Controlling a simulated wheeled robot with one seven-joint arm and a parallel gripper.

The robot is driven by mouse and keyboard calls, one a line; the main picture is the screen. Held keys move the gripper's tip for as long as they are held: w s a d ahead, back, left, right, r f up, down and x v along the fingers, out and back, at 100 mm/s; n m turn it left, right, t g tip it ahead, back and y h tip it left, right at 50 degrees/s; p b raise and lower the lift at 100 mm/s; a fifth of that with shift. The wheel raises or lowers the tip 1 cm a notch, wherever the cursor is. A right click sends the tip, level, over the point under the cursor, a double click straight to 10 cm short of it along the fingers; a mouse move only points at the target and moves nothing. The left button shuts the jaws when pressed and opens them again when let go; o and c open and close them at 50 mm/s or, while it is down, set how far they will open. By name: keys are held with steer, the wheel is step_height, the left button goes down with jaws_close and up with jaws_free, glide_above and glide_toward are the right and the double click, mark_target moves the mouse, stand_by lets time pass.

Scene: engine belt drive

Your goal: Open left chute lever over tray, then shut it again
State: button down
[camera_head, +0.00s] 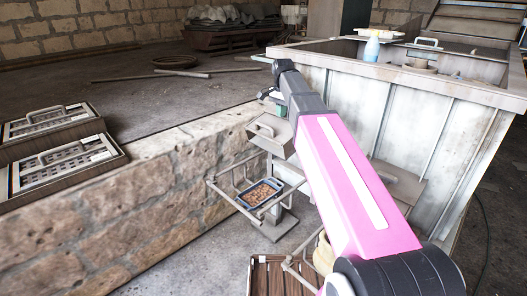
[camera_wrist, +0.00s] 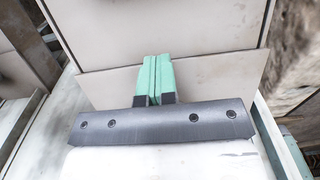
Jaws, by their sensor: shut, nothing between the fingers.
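The left chute (camera_head: 283,145) juts from the front of the big pale metal bin and has a bar-shaped lever (camera_head: 263,130) on its face. Below it, a small blue-rimmed tray (camera_head: 249,198) of brown pieces sits in a metal frame. My gripper shows in the wrist view as two green fingers (camera_wrist: 157,78) pressed together, with nothing between them. They lie over a pale flat panel (camera_wrist: 205,82); whether they touch it I cannot tell. In the head view my gripper is mostly hidden at the arm's end, above the left chute.
A second chute (camera_head: 402,183) is partly hidden behind my pink arm. A slatted wooden crate (camera_head: 268,275) stands at the bottom. A stone wall (camera_head: 150,195) runs along the left, with two handled cases (camera_head: 62,165) on the ledge.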

steer(key=shift+s+d, duration=0.6)
steer(key=shift+d, duration=0.2)
steer(key=shift+d+r, duration=0.15)
steer(key=shift+d, duration=0.45)
steer(key=shift+d+r, duration=0.15)
steer(key=shift+d, duration=0.4)
steer(key=shift+w, duration=0.1)
steer(key=shift+w+d+r, duration=0.1)
steer(key=shift+r, duration=0.75)
step_height(320, 180, up, 4)
steer(key=shift+d+f, duration=0.1)
steer(key=shift+f, duration=0.15)
steer(key=shift+r, duration=0.45)
